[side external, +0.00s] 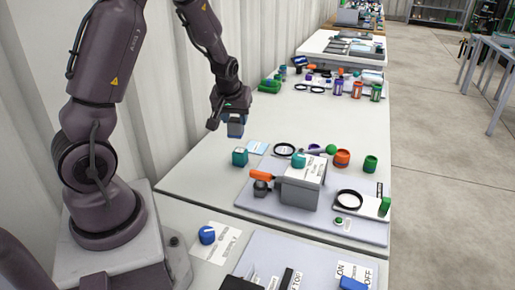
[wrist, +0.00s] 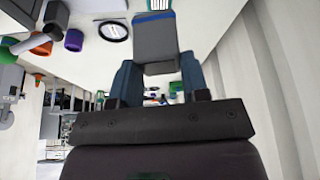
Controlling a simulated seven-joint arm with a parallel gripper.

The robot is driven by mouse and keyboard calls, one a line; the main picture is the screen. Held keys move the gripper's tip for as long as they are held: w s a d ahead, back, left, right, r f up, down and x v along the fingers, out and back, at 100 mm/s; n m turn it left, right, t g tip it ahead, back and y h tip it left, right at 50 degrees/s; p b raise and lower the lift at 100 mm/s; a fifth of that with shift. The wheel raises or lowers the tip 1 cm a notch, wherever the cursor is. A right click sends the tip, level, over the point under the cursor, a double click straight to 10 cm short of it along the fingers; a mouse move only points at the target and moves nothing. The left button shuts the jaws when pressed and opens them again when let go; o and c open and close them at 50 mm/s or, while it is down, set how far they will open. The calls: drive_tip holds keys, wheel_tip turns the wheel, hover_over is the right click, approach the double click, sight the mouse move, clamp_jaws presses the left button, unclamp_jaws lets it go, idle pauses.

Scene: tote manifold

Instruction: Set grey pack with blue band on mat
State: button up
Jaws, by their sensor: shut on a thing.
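My gripper (side external: 232,112) is shut on the grey pack with a blue band (side external: 235,128) and holds it in the air above the white table, toward the wall side. In the wrist view the pack (wrist: 155,45) sits between the two fingers of my gripper (wrist: 157,68), with its blue band at the far end.
An orange cup (side external: 342,158) and a green cup (side external: 370,163) stand farther right.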

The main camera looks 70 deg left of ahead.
drive_tip(key=shift+s+a+r, duration=0.3)
drive_tip(key=shift+s+a, duration=0.15)
drive_tip(key=shift+a, duration=0.25)
drive_tip(key=shift+r+m, duration=0.1)
drive_tip(key=shift+m, duration=0.3)
drive_tip(key=shift+w+d+m+t, duration=0.2)
drive_tip(key=shift+m+t, duration=0.1)
drive_tip(key=shift+m, duration=0.1)
drive_tip(key=shift+w, duration=0.1)
drive_tip(key=w+a+f, duration=0.4)
drive_tip(key=w+a, duration=0.2)
drive_tip(key=w, duration=0.1)
hover_over(256, 147)
drive_tip(key=shift+d+f, duration=0.1)
drive_tip(key=shift+f, duration=4.45)
drive_tip(key=shift+f, duration=0.15)
